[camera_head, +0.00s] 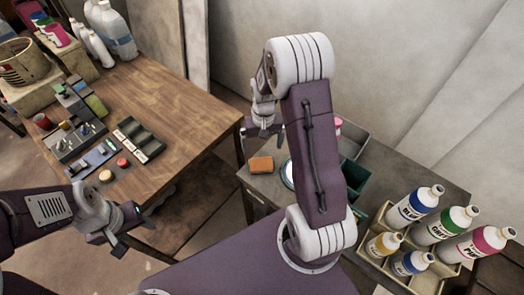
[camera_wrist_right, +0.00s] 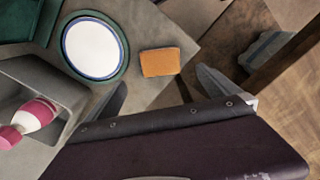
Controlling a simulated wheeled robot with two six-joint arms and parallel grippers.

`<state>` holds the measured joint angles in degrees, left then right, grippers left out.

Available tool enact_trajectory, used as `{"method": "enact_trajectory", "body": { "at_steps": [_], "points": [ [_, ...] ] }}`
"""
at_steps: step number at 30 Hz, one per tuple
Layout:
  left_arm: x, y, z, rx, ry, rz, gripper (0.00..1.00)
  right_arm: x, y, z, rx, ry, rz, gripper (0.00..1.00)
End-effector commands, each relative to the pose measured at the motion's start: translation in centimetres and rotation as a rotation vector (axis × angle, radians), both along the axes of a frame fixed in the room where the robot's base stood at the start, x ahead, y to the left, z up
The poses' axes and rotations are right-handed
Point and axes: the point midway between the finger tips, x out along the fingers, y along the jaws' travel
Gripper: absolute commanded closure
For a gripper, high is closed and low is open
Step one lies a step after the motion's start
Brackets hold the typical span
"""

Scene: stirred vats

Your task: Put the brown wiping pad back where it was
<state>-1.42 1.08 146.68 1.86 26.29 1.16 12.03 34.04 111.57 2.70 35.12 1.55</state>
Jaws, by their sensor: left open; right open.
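The brown wiping pad (camera_head: 261,164) lies flat on the grey counter (camera_head: 262,187), near its left edge. In the right wrist view the pad (camera_wrist_right: 160,62) lies just beyond the gap between my finger tips, beside a white round dish with a blue rim (camera_wrist_right: 92,48). My right gripper (camera_head: 262,146) is open and empty over the counter edge by the pad. Its two fingers (camera_wrist_right: 165,92) stand wide apart, and neither is seen touching the pad. My left gripper (camera_head: 130,224) is open and empty by the front edge of the wooden table (camera_head: 170,105).
A grey bin (camera_head: 352,138) and a green bin (camera_head: 352,180) stand on the counter, partly behind my right arm. A beige crate (camera_head: 372,240) with several colored bottles is at right. Trays, bottles and a basket fill the wooden table's left part; its right part is clear.

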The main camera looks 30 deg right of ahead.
Motion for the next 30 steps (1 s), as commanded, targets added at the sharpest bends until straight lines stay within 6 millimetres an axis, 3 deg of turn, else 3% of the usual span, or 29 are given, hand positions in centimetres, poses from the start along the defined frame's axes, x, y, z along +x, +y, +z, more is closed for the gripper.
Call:
{"method": "enact_trajectory", "body": {
  "at_steps": [5, 9, 12, 15, 18, 30],
  "points": [
    [0.0, 0.0, 0.0, 0.000, 0.000, 0.000, 0.44, -0.8, 0.8, 1.1, -0.004, -0.010, 0.022, 0.00],
    [0.0, 0.0, 0.0, 0.000, 0.000, 0.000, 0.44, -5.4, 4.6, 4.4, -0.016, -0.060, 0.129, 0.00],
    [0.0, 0.0, 0.0, 0.000, 0.000, 0.000, 0.44, -9.1, 6.6, 5.7, -0.022, -0.094, 0.201, 0.00],
    [0.0, 0.0, 0.0, 0.000, 0.000, 0.000, 0.44, -11.5, 7.5, 6.2, -0.024, -0.113, 0.242, 0.00],
    [0.0, 0.0, 0.0, 0.000, 0.000, 0.000, 0.44, -12.2, 7.7, 6.2, -0.024, -0.117, 0.253, 0.00],
    [0.0, 0.0, 0.0, 0.000, 0.000, 0.000, 0.44, -12.2, 7.7, 6.2, -0.025, -0.115, 0.251, 0.00]
  ]
}}
